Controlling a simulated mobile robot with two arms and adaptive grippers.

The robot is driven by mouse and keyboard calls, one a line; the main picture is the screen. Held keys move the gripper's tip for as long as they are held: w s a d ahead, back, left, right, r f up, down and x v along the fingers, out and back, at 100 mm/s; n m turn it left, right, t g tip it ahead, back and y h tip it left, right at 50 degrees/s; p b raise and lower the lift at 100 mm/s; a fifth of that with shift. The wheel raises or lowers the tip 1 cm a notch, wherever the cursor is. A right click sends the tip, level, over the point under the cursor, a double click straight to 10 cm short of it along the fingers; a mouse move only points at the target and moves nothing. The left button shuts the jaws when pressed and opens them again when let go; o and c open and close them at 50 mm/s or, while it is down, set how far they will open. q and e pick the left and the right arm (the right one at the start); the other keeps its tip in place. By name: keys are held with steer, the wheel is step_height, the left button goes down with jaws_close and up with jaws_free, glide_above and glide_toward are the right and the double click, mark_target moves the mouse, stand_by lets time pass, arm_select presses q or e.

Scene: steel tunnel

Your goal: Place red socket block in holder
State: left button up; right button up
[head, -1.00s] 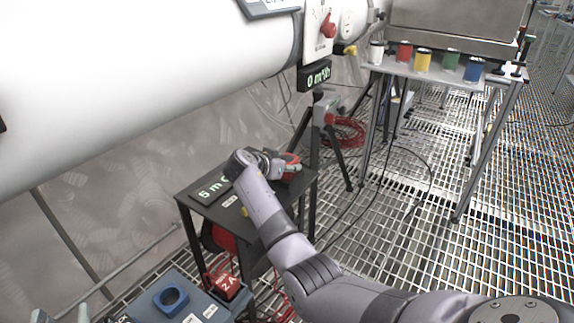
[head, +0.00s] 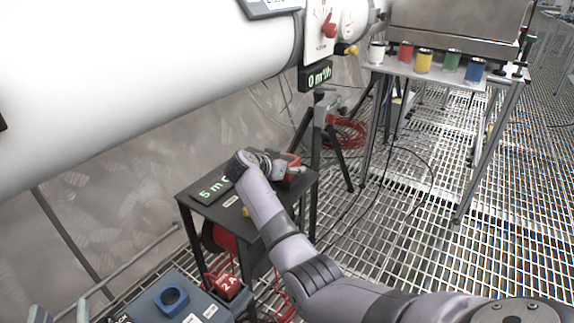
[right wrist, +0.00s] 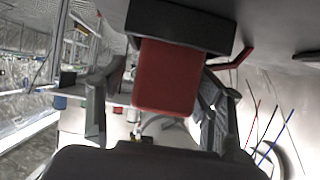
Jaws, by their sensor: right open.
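The red socket block (right wrist: 168,78) lies between the fingers of my right gripper (right wrist: 160,105) in the right wrist view. The fingers stand apart, with gaps on both sides of it. The block's upper end in that view meets a black holder-like part (right wrist: 222,35); I cannot tell how deep it sits. In the head view the red block (head: 293,161) is partly hidden at the far side of the small black table, beside my right gripper (head: 282,168). My left gripper (head: 61,313) shows only as two separated grey fingertips at the bottom left edge.
The black table (head: 232,218) carries a "5 m" display (head: 211,190). A white pipe (head: 130,80) runs above. A table with several coloured cups (head: 424,62) stands back right.

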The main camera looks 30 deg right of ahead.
steer(key=shift+s+a+f, duration=0.1)
steer(key=shift+a+f, duration=0.2)
steer(key=shift+f, duration=0.25)
steer(key=shift+s+a+r+p, duration=0.2)
steer(key=shift+a+r+p, duration=0.7)
steer(key=shift+a+r, duration=0.25)
arm_select(q)
steer(key=s+a+f+g+y, duration=0.1)
steer(key=s+f+g, duration=0.1)
steer(key=f+g, duration=0.1)
steer(key=s+a+f+g+y+p, duration=0.1)
steer(key=f+g, duration=0.2)
steer(key=f, duration=0.3)
steer(key=s+a+f+g+y, duration=0.1)
steer(key=s+f+g, duration=0.1)
steer(key=f, duration=0.3)
steer(key=shift+s+a+f+g+p, duration=0.25)
steer(key=shift+s+a+g+p, duration=0.15)
steer(key=shift+g, duration=0.4)
arm_select(e)
steer(key=v, duration=0.9)
steer(key=shift+s+r, duration=0.15)
steer(key=shift+r, duration=0.25)
arm_select(q)
steer(key=shift+w, duration=0.1)
arm_select(e)
steer(key=shift+d, duration=0.15)
